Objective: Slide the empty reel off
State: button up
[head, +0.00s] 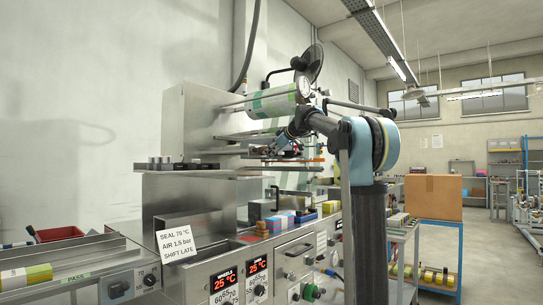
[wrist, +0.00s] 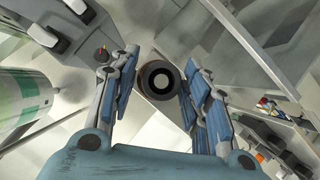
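In the wrist view, a dark round core with a pale ring and black centre (wrist: 157,80), seen end-on, looks like the empty reel. My gripper (wrist: 160,72) has its two fingers spread on either side of it, with a narrow gap showing at each side. Whether the fingertips reach past its end face is hard to tell. In the head view, my gripper (head: 282,148) is at the machine's spindles, below a full green-and-white film roll (head: 272,103). The core is not clearly visible there. The film roll also shows at the left of the wrist view (wrist: 24,108).
The steel machine cabinet (head: 200,115) stands left of my gripper, with a shelf of dark cylinders (head: 165,163) on it. Horizontal rods surround the gripper. Small coloured blocks (head: 290,218) lie on the bench below. A cardboard box (head: 433,197) stands on a cart at right.

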jog(key=c, duration=0.6)
jog(key=shift+d, duration=0.15)
jog(key=s+d, duration=0.6)
jog(key=d, duration=0.1)
jog(key=shift+d, duration=0.2)
dwell(1.4)
